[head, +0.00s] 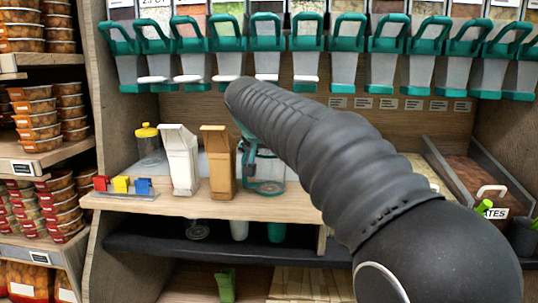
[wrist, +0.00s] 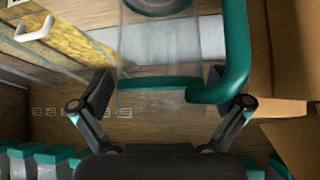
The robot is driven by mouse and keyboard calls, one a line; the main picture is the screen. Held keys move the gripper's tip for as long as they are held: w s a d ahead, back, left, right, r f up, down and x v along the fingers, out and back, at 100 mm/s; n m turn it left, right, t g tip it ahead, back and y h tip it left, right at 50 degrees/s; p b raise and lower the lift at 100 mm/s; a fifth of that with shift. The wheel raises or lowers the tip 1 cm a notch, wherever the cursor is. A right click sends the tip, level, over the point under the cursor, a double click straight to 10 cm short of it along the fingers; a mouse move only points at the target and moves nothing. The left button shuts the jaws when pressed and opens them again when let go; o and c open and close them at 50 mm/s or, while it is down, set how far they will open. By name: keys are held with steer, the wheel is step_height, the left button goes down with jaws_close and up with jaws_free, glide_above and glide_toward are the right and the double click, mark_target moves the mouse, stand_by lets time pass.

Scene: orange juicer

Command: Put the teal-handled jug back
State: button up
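The teal-handled jug (head: 264,172) is clear with teal trim and stands on the wooden counter, partly hidden behind my arm. In the wrist view, which looks upside down, the clear jug body (wrist: 160,55) fills the upper middle, with its teal handle (wrist: 236,45) to the right. My gripper (wrist: 157,88) has its fingers spread wide, one at each side of the jug body. The right fingertip is partly covered by the handle. I see no clear contact. In the head view my gripper is hidden behind the arm.
A brown carton (head: 218,162) stands close left of the jug, with a white carton (head: 180,160) and a yellow-lidded jar (head: 149,146) farther left. Teal-handled dispensers (head: 270,45) hang in a row above. A bin with a white handle (head: 490,192) is at right.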

steer(key=shift+s+r, duration=0.15)
steer(key=shift+r, duration=0.25)
steer(key=p+v, duration=0.1)
steer(key=v, duration=1)
steer(key=shift+s+p, duration=0.25)
steer(key=shift+p, duration=0.1)
steer(key=shift+r, duration=0.1)
steer(key=s+d+f+n+g, duration=0.2)
steer(key=s+d+f, duration=0.9)
steer(key=d, duration=0.4)
steer(key=s+d+f+y, duration=0.1)
steer(key=s+d+f, duration=0.2)
steer(key=s+f, duration=0.5)
steer(key=s+d+f+g, duration=0.1)
steer(key=s+d+f, duration=0.2)
steer(key=s+f, duration=0.6)
steer(key=shift+s+d+f+y, duration=0.2)
steer(key=shift+s+d+y, duration=0.2)
